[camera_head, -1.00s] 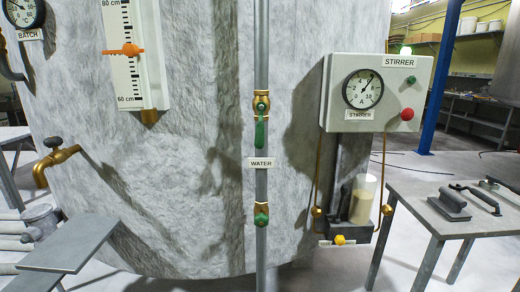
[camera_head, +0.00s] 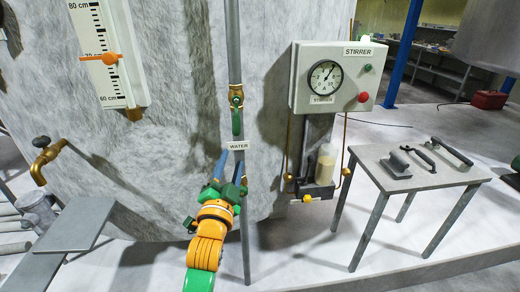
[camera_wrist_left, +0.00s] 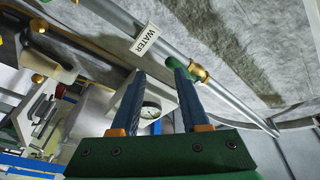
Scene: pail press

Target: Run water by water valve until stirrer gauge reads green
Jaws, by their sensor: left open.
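The water pipe (camera_head: 233,50) carries an upper brass valve (camera_head: 236,97) with a green lever (camera_head: 236,124) hanging down along the pipe. The WATER label (camera_head: 237,146) is below it. My left gripper (camera_head: 230,164) is open at the pipe, below the label. It covers the lower valve in the head view. In the left wrist view its blue fingers (camera_wrist_left: 160,85) are apart, and a brass valve (camera_wrist_left: 197,74) shows past the tips. The stirrer gauge (camera_head: 325,77) has its needle pointing up and right; I see no clear coloured band. My right gripper is not in view.
The stirrer box (camera_head: 302,95) has a green button (camera_head: 367,68) and a red button (camera_head: 364,97). A table (camera_head: 375,170) with dark tools stands right. A level scale (camera_head: 101,50) with an orange pointer and a brass tap (camera_head: 45,160) are left. A grey plate (camera_head: 75,225) juts out lower left.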

